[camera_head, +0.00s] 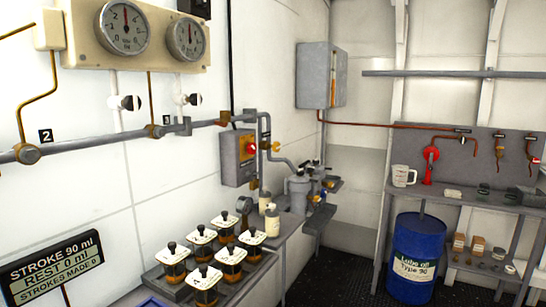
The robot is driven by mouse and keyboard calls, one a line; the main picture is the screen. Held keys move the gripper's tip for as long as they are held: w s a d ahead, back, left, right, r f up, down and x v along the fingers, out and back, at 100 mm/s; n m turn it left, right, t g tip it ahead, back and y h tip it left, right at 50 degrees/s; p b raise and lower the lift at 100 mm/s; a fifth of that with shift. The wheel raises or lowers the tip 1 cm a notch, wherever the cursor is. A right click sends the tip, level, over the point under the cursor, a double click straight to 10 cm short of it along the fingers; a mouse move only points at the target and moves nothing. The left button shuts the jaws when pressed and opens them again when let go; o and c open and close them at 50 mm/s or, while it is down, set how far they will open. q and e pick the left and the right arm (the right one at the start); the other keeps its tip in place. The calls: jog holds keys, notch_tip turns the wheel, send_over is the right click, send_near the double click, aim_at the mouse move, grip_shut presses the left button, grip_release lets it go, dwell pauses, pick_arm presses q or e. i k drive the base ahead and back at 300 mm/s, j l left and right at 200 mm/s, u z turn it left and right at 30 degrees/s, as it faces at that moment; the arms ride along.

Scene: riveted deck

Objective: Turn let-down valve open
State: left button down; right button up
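No part carries a readable let-down valve label, so I cannot tell which one it is. Several valve-like parts show. A grey box (238,157) on the left wall carries a red-and-yellow knob (249,146). A red round fitting (431,154) stands above the bench at the right. Small red-handled valves (500,142) hang from the back panel. Black-and-white round knobs (130,102) sit below the gauges. A grey pump-like unit (298,191) with small blue and orange parts stands near the corner. Neither of my grippers is in view.
A tray (178,284) of several cream-lidded jars stands along the left wall. A blue oil drum (414,264) stands by the bench. A white jug (401,176) is on the bench. Dark floor shows between.

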aim_at(275, 147)
jog(key=i+l, duration=0.5)
jog(key=i, duration=0.15)
jog(key=i+l+u, duration=0.15)
jog(key=i+l, duration=0.4)
jog(key=i, duration=0.15)
